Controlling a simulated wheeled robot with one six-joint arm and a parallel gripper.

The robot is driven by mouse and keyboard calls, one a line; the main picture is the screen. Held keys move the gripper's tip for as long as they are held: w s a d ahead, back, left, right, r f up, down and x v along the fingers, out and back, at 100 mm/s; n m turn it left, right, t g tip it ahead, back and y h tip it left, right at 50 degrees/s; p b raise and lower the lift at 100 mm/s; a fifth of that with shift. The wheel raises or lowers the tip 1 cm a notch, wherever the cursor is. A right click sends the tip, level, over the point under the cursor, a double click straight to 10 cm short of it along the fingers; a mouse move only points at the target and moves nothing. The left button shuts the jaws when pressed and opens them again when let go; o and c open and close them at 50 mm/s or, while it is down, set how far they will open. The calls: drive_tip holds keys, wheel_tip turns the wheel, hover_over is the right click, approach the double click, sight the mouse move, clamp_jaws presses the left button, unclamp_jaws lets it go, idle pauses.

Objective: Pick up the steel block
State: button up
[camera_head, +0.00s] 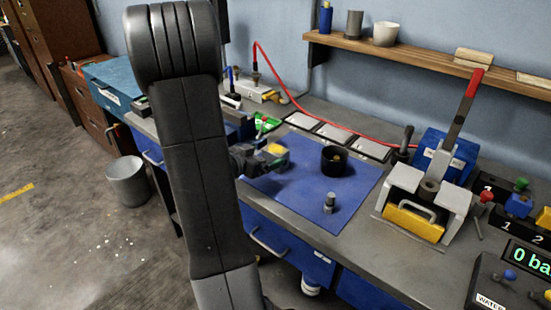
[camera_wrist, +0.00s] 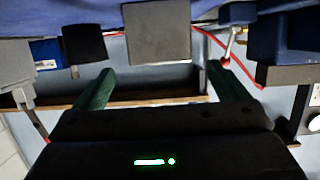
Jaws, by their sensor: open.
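In the wrist view, which is upside down, a plain grey block (camera_wrist: 157,36), which looks like the steel block, stands on the blue mat (camera_wrist: 205,12). My gripper (camera_wrist: 162,70) is open, with its two dark green fingers apart. The block lies just beyond the fingertips, lined up with the gap, and nothing is held. In the head view my gripper (camera_head: 276,156) is low over the left part of the blue mat (camera_head: 300,198). The block is not clear there; a yellow patch (camera_head: 278,149) shows by the fingers, and I cannot tell what it belongs to.
A black cup (camera_head: 334,161) stands right of my gripper, and a small grey stepped piece (camera_head: 330,203) stands near the mat's front. A lever press (camera_head: 430,190) stands further right. A red hose (camera_head: 310,112) runs behind. The mat between cup and stepped piece is clear.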

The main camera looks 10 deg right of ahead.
sight(271, 152)
drive_tip(key=x, duration=0.5)
drive_tip(key=shift+f, duration=0.15)
drive_tip(key=shift+a, duration=0.1)
drive_tip(key=c, duration=1.5)
drive_tip(key=shift+o, duration=0.2)
